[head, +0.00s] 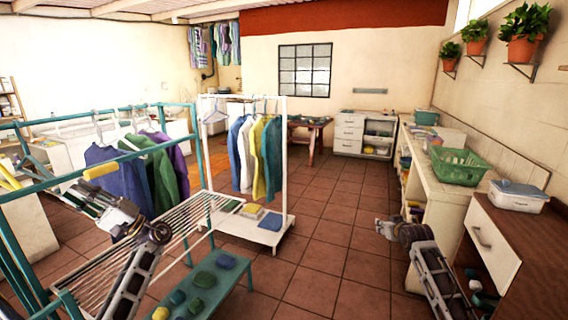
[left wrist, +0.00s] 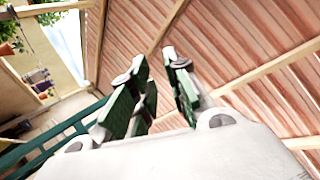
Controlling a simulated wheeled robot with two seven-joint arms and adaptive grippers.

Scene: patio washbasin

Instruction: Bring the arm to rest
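My left arm reaches up from the bottom left in the head view. Its gripper (head: 82,190) is beside the teal clothes rack (head: 195,160), close to its rails. In the left wrist view the left gripper's fingers (left wrist: 156,75) stand apart with nothing between them, pointing up toward the roof. My right arm is at the lower right in the head view, with its gripper (head: 381,226) over the floor left of the counter. Its fingers are too small and foreshortened to read.
A white rack (head: 284,150) with hanging clothes stands mid-left. A low teal bench (head: 232,272) with several dark rounded items is in front. The counter (head: 432,185) carries a green basket (head: 458,166); a drawer cabinet (head: 490,240) stands nearer. The middle tiled floor (head: 330,235) is clear.

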